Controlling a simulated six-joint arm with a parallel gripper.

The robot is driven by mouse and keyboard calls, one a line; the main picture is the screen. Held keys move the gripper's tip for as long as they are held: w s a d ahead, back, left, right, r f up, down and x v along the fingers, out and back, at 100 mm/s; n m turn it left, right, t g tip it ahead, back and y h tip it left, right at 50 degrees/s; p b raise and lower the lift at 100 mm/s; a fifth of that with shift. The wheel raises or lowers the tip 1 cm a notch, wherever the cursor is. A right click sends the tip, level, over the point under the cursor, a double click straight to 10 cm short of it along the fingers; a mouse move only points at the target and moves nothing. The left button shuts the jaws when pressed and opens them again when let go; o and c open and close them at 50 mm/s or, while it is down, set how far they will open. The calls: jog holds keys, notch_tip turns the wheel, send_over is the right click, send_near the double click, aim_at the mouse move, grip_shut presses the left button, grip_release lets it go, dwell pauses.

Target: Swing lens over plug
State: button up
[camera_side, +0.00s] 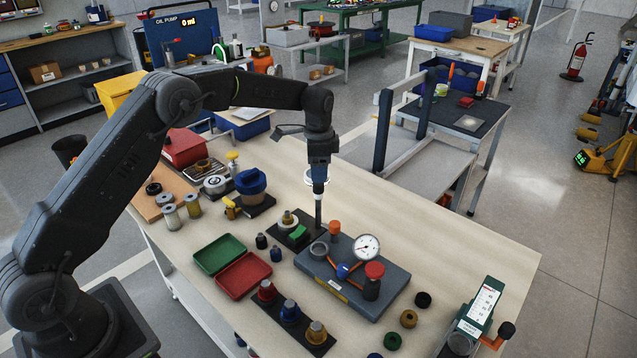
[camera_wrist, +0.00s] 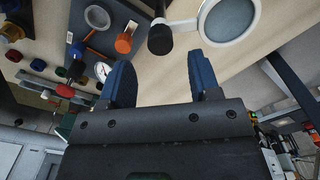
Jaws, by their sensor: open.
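The lens (camera_wrist: 229,20) is a round pale disc in a white ring, at the top of the wrist view. Its short arm meets a dark knob (camera_wrist: 160,38) just beyond my fingertips. In the side view, part of a white ring (camera_side: 308,179) shows beside my gripper (camera_side: 319,176), above a dark upright post (camera_side: 318,212). In the wrist view, my gripper (camera_wrist: 163,72) has its blue fingers apart, with nothing between them.
A grey gauge block (camera_side: 352,285) with a dial and red and orange knobs stands just in front of the post. Green (camera_side: 220,254) and red (camera_side: 243,274) trays lie to its left. Bare tabletop (camera_side: 450,245) lies to the right.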

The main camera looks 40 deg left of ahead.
notch_tip(320, 180, down, 5)
jog(key=shift+r, duration=0.1)
dwell(0.3)
grip_shut()
dwell(0.4)
